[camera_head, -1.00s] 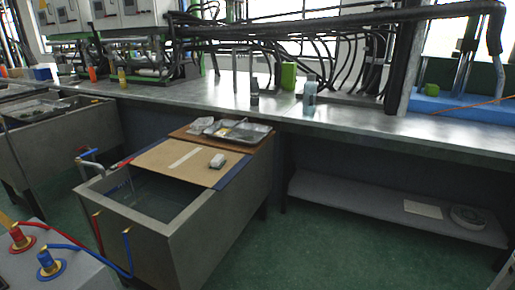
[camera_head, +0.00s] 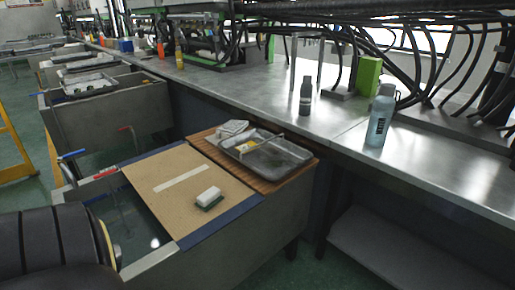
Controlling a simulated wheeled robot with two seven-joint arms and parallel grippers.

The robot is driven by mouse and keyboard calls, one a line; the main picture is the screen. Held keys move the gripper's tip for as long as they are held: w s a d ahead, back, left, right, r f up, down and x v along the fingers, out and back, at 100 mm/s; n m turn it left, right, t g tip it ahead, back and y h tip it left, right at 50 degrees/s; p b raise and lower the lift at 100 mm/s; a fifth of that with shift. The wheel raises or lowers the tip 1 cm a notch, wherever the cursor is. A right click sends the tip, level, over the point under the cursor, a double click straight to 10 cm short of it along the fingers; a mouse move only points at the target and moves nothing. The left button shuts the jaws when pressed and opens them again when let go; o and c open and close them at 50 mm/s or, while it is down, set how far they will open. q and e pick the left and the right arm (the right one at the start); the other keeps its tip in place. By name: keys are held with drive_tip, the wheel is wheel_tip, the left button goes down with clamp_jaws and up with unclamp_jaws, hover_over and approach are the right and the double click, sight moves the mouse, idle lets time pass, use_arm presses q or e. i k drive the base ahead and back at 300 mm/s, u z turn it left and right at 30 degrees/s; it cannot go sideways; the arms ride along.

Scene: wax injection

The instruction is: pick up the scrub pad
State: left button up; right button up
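The scrub pad (camera_head: 208,197) is a small block with a white top and a dark green underside. It lies flat on the tan board (camera_head: 165,205) that covers part of the grey sink, near the board's blue right edge. Nothing touches it from above. A black, ribbed rounded part, which may be mine, fills the lower left corner. Neither of my grippers can be made out in the view.
A metal tray (camera_head: 290,152) sits on the brown wooden board behind the pad. The grey sink (camera_head: 150,262) is open at its left, with pipes and taps. A blue-grey bottle (camera_head: 380,117), a dark bottle (camera_head: 306,97) and a green block (camera_head: 368,76) stand on the metal counter (camera_head: 420,165).

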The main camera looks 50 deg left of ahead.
sight(208, 198)
drive_tip(key=i, duration=1.55)
drive_tip(key=u, duration=1.75)
